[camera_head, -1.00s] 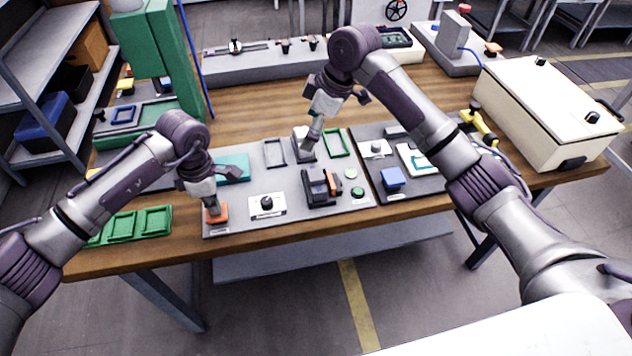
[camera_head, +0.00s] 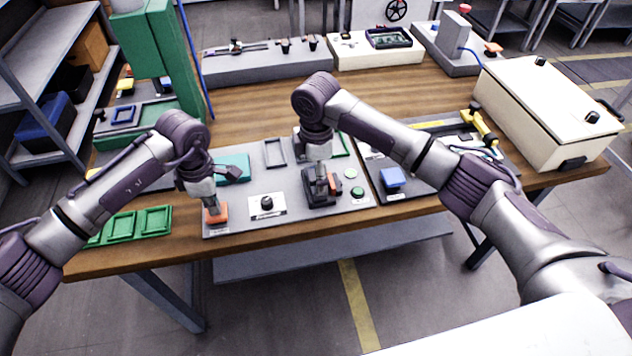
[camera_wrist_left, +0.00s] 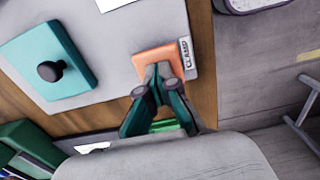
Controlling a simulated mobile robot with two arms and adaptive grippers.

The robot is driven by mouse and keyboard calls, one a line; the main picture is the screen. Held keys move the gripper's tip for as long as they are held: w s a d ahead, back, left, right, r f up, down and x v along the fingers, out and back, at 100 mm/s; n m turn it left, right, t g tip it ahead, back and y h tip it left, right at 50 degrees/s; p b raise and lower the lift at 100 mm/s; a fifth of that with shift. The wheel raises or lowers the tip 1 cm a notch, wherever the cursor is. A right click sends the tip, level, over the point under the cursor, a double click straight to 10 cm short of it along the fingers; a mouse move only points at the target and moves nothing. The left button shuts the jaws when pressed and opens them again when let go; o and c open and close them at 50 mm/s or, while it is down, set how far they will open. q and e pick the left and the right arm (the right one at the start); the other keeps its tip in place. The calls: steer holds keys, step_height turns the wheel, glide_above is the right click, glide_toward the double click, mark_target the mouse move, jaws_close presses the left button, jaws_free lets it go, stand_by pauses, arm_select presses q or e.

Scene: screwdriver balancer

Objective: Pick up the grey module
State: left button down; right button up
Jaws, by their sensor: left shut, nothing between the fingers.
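My left gripper (camera_head: 213,207) is shut and empty. In the left wrist view its fingertips (camera_wrist_left: 160,72) touch or hover just over an orange pad (camera_wrist_left: 168,54) beside a CLAMP label; the pad also shows in the head view (camera_head: 216,217). My right gripper (camera_head: 320,178) points down over a black fixture (camera_head: 322,199) on the grey board (camera_head: 285,195). Its fingertips are partly lost against the fixture, so I cannot tell whether they hold anything. The grey module is not clearly visible; a grey shape (camera_head: 298,152) shows partly behind the right gripper.
Beside the fixture are a black knob on a white plate (camera_head: 266,205), a green button (camera_head: 357,193) and a blue block (camera_head: 392,178). A teal block (camera_head: 234,167) sits behind the left gripper. Green trays (camera_head: 120,225) lie at left. A cream box (camera_head: 540,120) stands at right.

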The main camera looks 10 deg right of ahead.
step_height(320, 180, down, 4)
steer(key=shift+r, duration=0.25)
steer(key=shift+c, duration=0.2)
steer(key=c, duration=1.1)
arm_select(q)
steer(key=shift+f, duration=0.1)
arm_select(e)
steer(key=shift+o, duration=0.2)
step_height(320, 180, up, 15)
steer(key=shift+a, duration=0.1)
arm_select(q)
steer(key=shift+r+p, duration=1.7)
steer(key=shift+r, duration=1.85)
arm_select(e)
step_height(320, 180, up, 3)
steer(key=shift+r, duration=0.15)
